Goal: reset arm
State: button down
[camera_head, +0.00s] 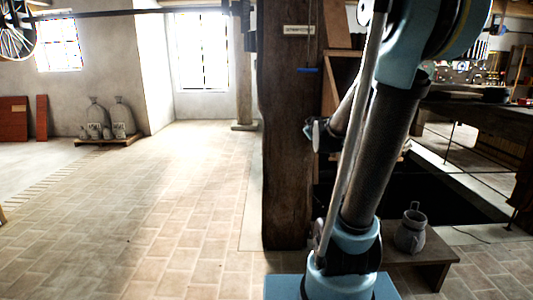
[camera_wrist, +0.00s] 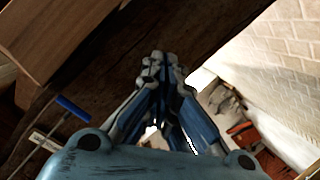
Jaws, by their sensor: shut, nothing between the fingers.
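My gripper (camera_wrist: 160,68) shows in the wrist view with its two fingers brought together at the tips and nothing between them. It points toward dark wooden beams, apart from them as far as I can tell. In the head view my arm stands up at the right of the picture, and a part of it bends behind the upright link. The gripper's fingers cannot be made out clearly there.
A thick dark wooden post (camera_head: 288,130) stands close to the left of my arm. A grey jug (camera_head: 411,232) sits on a low wooden bench (camera_head: 436,268) at the right. Sacks (camera_head: 122,117) stand on a pallet by the far wall. The tiled floor at the left is clear.

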jog(key=s+f+m+g, duration=0.2)
jog(key=s+f+g, duration=0.2)
jog(key=s, duration=0.8)
jog(key=s+f+m+g, duration=0.2)
jog(key=s+f+g, duration=0.2)
jog(key=s+f, duration=0.4)
jog(key=s+f+m+g, duration=0.3)
jog(key=s+f, duration=0.3)
jog(key=s, duration=1)
jog(key=shift+s+d+f+g, duration=0.2)
jog(key=shift+s+f+g, duration=0.2)
jog(key=shift+g, duration=0.3)
